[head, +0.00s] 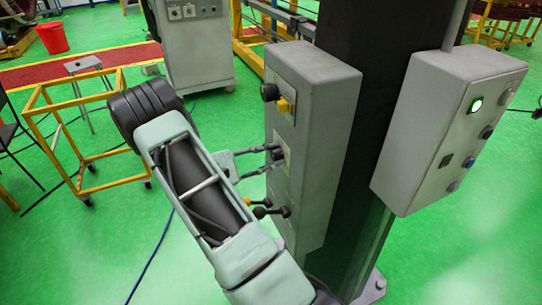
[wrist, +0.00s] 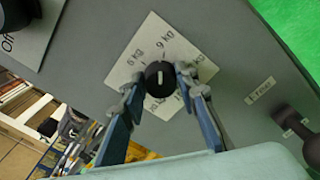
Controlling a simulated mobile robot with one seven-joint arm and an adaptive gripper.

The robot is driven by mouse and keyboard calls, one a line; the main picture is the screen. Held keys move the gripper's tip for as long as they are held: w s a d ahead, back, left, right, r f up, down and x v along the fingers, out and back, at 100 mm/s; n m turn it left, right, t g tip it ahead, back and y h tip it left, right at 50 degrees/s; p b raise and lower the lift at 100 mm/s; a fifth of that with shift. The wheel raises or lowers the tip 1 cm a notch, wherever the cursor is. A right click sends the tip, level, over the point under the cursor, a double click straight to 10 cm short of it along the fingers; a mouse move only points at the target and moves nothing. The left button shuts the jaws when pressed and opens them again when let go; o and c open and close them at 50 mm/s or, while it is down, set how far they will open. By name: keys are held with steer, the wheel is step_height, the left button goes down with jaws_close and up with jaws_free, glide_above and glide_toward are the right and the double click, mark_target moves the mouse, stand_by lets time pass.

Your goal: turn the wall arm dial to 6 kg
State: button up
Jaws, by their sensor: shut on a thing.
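The wall arm dial is a round black knob (wrist: 160,76) with a white mark, in the middle of a white label plate (wrist: 151,35) in the wrist view. "6 kg" is printed at the plate's upper left and "9 kg" at its top; the labels on the right and below are partly hidden by my fingers. The white mark stands nearly upright in the picture, roughly in line with "9 kg". My gripper (wrist: 160,84) is shut on the dial, one finger on each side. In the head view my gripper (head: 273,158) reaches the middle of the grey control box (head: 337,110).
A black knob by a yellow part (head: 285,105) sits above the dial, and black levers (head: 272,210) sit below it. A second grey box with a lit green button (head: 476,105) is to the right on the dark column (head: 380,100). A yellow frame cart (head: 95,130) stands left.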

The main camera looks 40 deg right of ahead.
steer(key=n+p, duration=0.1)
steer(key=n, duration=0.3)
steer(key=shift+w+r, duration=0.1)
steer(key=n+p, duration=0.1)
steer(key=n, duration=0.4)
steer(key=shift+n, duration=0.4)
steer(key=o, duration=1.1)
steer(key=shift+o, duration=0.2)
steer(key=v, duration=1.2)
